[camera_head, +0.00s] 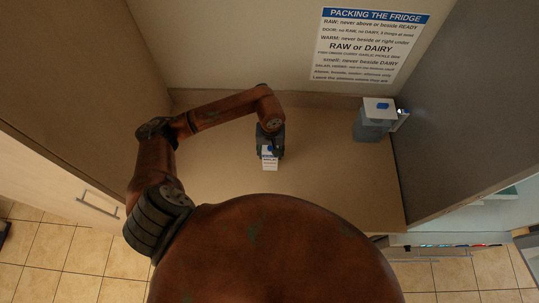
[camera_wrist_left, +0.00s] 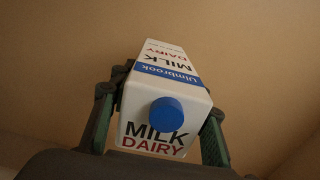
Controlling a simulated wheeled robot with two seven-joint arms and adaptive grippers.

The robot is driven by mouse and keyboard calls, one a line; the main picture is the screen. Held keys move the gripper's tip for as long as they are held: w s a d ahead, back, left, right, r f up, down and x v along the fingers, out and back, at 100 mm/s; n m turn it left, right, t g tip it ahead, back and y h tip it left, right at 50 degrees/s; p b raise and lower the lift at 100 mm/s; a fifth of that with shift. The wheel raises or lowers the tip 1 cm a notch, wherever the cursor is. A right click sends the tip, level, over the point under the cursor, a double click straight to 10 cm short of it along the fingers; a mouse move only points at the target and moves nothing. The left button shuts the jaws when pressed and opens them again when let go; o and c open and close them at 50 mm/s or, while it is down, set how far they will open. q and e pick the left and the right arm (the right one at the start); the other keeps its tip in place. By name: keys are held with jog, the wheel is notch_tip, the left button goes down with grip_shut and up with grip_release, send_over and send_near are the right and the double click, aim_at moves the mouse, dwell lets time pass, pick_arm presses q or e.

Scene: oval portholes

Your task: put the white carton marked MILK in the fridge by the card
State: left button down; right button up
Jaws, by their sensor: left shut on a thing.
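The white MILK carton (camera_head: 270,163) is in my left gripper (camera_head: 270,150), over the brown counter near its middle in the head view. In the left wrist view the carton (camera_wrist_left: 160,115) has a blue cap, a blue band and the words MILK and DAIRY; the left gripper (camera_wrist_left: 160,130) has a finger on each side of it. I cannot tell whether its base touches the counter. The card (camera_head: 368,45), titled PACKING THE FRIDGE, is on the back wall. A tall grey panel (camera_head: 460,100), perhaps the fridge's side, stands at the right. My right gripper is not visible.
A grey container with a white top and blue mark (camera_head: 375,113) stands at the counter's back right, close to the grey panel. A pale open compartment (camera_head: 490,215) shows partly at the lower right. The counter (camera_head: 330,165) is clear between the carton and the panel.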

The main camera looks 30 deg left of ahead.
pick_arm(q)
jog(key=f+p, duration=0.2)
jog(key=f, duration=0.1)
jog(key=shift+w+a, duration=0.15)
jog(key=shift+a, duration=0.05)
jog(key=shift+f, duration=0.4)
jog(key=shift+f, duration=0.1)
jog(key=shift+f, duration=0.1)
jog(key=c, duration=1.4)
grip_release()
jog(key=shift+c, duration=0.2)
jog(key=o, duration=0.3)
jog(key=shift+o, duration=0.2)
